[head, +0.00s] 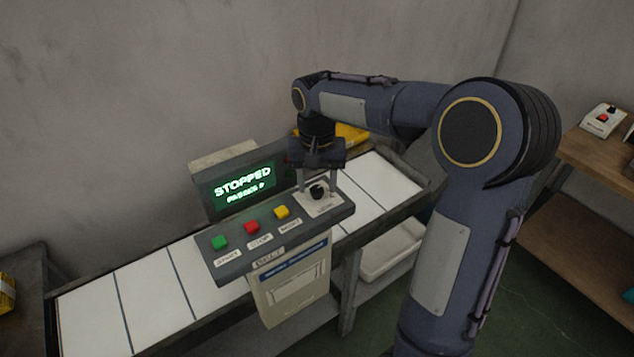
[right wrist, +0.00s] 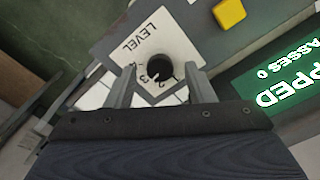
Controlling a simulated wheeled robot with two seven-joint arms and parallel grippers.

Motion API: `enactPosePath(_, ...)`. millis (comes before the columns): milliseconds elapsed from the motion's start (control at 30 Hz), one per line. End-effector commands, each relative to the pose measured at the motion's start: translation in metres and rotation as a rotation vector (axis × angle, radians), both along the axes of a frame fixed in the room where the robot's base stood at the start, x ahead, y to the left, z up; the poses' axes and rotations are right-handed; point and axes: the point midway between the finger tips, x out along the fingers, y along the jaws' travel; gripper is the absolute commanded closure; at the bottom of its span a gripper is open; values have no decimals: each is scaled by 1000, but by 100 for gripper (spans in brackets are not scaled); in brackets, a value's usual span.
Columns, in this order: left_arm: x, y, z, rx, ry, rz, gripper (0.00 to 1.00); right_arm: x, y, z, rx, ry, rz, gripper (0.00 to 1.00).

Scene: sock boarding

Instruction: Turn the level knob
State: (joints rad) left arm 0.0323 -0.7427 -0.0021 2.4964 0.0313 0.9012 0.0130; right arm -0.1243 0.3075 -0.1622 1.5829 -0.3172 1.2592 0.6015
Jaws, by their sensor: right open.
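The level knob (head: 317,191) is a small black dial on a white plate at the right end of the control panel (head: 340,207). In the right wrist view the knob (right wrist: 160,69) sits on the plate marked LEVEL, with a white pointer mark and numbers such as 2 and 3 beside it. My right gripper (head: 319,186) points down over the knob. In the right wrist view its two fingers (right wrist: 161,84) are open, one on each side of the knob, with gaps between. Whether the fingertips reach knob height is hard to tell. My left gripper is not in view.
Green (head: 219,242), red (head: 251,227) and yellow (head: 281,212) buttons line the panel left of the knob. A screen (head: 242,186) behind them reads STOPPED. A conveyor with white slats (head: 145,290) runs beneath. A wooden shelf (head: 590,150) stands at the right.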

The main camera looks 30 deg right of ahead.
Motion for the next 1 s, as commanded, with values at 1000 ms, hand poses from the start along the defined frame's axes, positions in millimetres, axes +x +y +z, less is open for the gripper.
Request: enactPosePath(1000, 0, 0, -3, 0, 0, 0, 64, 0, 0, 72, 0, -1, 0, 52)
